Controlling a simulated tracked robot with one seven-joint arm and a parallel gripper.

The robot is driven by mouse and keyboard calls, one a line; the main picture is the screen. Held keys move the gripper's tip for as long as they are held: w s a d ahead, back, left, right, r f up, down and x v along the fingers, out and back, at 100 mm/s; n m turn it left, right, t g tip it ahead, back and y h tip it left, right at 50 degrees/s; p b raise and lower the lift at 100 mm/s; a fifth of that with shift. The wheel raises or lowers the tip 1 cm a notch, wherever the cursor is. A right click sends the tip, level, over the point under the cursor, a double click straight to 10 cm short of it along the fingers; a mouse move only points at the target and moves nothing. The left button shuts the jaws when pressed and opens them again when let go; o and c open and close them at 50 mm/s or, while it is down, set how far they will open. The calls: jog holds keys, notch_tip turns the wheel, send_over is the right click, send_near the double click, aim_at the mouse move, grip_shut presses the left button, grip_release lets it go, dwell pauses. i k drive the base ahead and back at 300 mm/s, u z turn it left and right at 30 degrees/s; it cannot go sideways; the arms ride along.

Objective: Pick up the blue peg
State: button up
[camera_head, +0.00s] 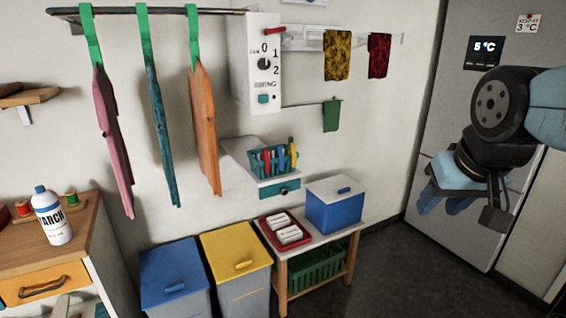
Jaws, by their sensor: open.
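Several coloured pegs stand upright in a small teal basket (256,164) on a white wall shelf, near the middle of the view. A blue peg (267,161) looks to be among them, partly hidden by the basket wall and close to red, yellow and green pegs. My gripper (464,200) is at the right, in front of the grey fridge. It points down, is open, and nothing shows in it. It is well to the right of the basket and apart from it.
Above the basket hangs a control box (263,65) with a dial. Long pieces hang from a rail (160,11) at the left. Below stand a bench (318,240) with a blue-and-white box (334,210), a red tray (268,233) and lidded bins (236,252). Open space lies between gripper and basket.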

aim_at(278, 154)
jog(key=z, duration=0.1)
jog(key=i, duration=1)
jog(key=u, duration=0.1)
